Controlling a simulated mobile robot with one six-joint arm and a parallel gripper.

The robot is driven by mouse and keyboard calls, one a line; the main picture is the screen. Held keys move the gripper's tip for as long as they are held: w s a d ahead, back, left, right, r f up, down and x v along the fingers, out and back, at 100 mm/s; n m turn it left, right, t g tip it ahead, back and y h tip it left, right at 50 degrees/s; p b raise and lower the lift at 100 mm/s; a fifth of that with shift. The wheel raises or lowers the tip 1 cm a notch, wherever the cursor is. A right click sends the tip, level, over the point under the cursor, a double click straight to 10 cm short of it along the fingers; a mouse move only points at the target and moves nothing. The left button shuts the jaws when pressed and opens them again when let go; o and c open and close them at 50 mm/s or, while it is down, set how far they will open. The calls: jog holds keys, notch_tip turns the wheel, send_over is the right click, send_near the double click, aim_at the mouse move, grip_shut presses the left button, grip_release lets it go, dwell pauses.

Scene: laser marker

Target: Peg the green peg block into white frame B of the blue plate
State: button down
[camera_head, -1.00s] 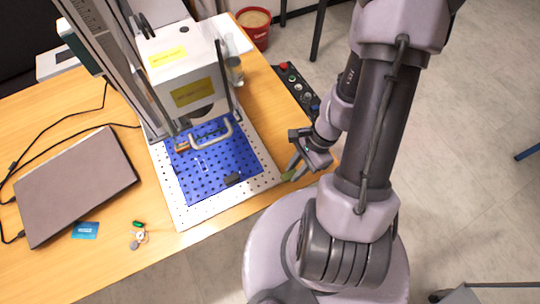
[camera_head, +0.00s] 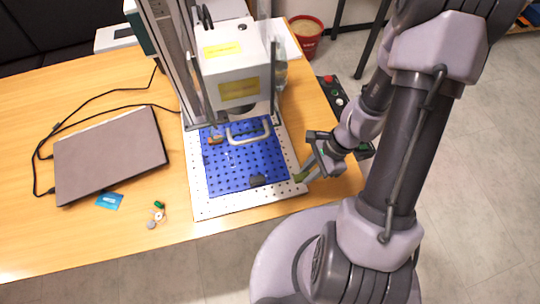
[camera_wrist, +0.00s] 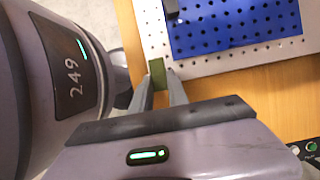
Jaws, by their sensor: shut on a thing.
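My gripper (camera_wrist: 160,82) is shut on the green peg block (camera_wrist: 157,72), which sticks out past the fingertips in the wrist view. In the head view the green peg block (camera_head: 301,177) shows small beside the right edge of the perforated white base. The blue plate (camera_head: 225,180) lies on that base, left of my gripper, and is full of holes. It also shows at the top of the wrist view (camera_wrist: 205,38). Small white marks (camera_head: 228,155) show on the plate, but I cannot tell which is frame B. The block's height above the table is unclear.
The laser marker's white housing (camera_head: 233,68) and column overhang the plate's far side. A pale handle (camera_head: 248,138), a brown piece (camera_head: 216,140) and a dark block (camera_head: 257,180) are on the plate. A button box (camera_head: 333,92) stands right. A laptop (camera_head: 110,155) lies left.

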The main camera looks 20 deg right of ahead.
send_near(277, 161)
jog(key=shift+s+a+f, duration=0.3)
jog(key=shift+s+f, duration=0.25)
jog(key=shift+s, duration=0.05)
jog(key=shift+s+a+f, duration=0.3)
jog(key=shift+s+f, duration=0.3)
jog(key=shift+w+a+f+b, duration=0.15)
jog(key=shift+w+a, duration=0.2)
jog(key=shift+w, duration=0.25)
jog(key=shift+w+a+r+b, duration=0.15)
jog(key=shift+w+a, duration=0.15)
jog(key=shift+w, duration=0.3)
jog(key=shift+f+b, duration=1.15)
jog(key=shift+f, duration=0.75)
jog(key=c, duration=1.3)
grip_release()
jog(key=shift+d, duration=0.1)
jog(key=shift+s, duration=0.1)
jog(key=p+v, duration=0.3)
jog(key=v, duration=0.2)
jog(key=p+v, duration=0.2)
jog(key=v, duration=0.4)
jog(key=p+v, duration=0.3)
jog(key=v, duration=0.3)
jog(key=shift+s+d+r+p, duration=0.1)
jog(key=shift+s+r+p, duration=0.15)
jog(key=shift+s+p, duration=0.1)
